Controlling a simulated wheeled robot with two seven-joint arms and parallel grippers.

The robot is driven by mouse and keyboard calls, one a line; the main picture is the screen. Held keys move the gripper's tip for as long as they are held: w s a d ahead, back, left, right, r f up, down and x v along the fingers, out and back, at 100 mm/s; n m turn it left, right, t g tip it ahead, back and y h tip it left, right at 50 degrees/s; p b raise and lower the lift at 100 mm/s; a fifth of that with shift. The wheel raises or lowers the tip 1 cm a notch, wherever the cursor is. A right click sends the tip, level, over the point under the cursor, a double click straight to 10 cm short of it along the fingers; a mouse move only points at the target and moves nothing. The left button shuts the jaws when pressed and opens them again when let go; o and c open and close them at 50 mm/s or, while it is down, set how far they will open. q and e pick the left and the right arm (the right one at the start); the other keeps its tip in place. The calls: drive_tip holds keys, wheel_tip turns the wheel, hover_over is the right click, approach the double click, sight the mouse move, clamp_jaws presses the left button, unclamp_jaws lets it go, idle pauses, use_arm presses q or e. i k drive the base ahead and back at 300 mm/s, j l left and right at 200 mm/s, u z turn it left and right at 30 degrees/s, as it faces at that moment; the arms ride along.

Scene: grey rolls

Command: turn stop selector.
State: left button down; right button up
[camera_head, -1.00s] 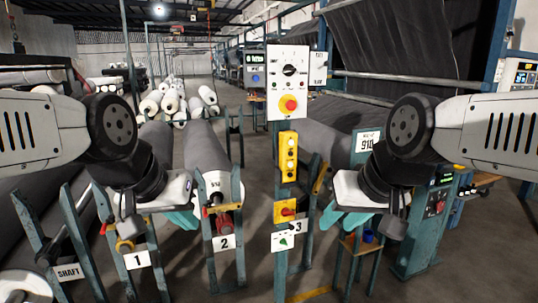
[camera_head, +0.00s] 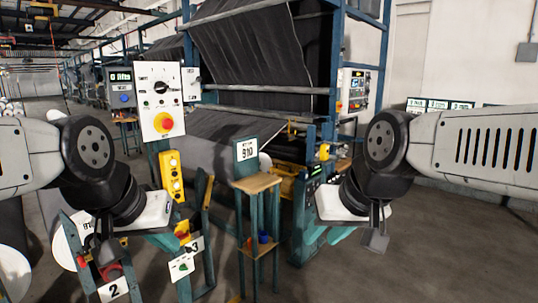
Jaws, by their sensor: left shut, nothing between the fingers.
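A white control panel (camera_head: 159,103) stands left of centre on a post. It carries a black rotary selector knob (camera_head: 161,87) with printed positions around it. A round red button on a yellow plate (camera_head: 164,124) sits below the knob. My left gripper (camera_head: 168,242) is low, below the panel and well apart from it. Its teal fingers are shut and empty. My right gripper (camera_head: 315,245) hangs at lower right of centre, away from the panel. Its teal fingers are partly hidden by its white body, so their gap is unclear.
A yellow button box (camera_head: 172,176) is on the post below the panel. A small wooden stand (camera_head: 257,184) with a 910 sign (camera_head: 245,150) is between my grippers. A dark fabric machine (camera_head: 255,60) fills the back. Grey floor is open at right.

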sight(160, 86)
drive_tip(key=j+u, duration=0.25)
drive_tip(key=u, duration=0.25)
drive_tip(key=j+u, duration=0.25)
drive_tip(key=u, duration=0.2)
drive_tip(key=j+u, duration=0.2)
drive_tip(key=u, duration=0.3)
drive_tip(key=i, duration=0.05)
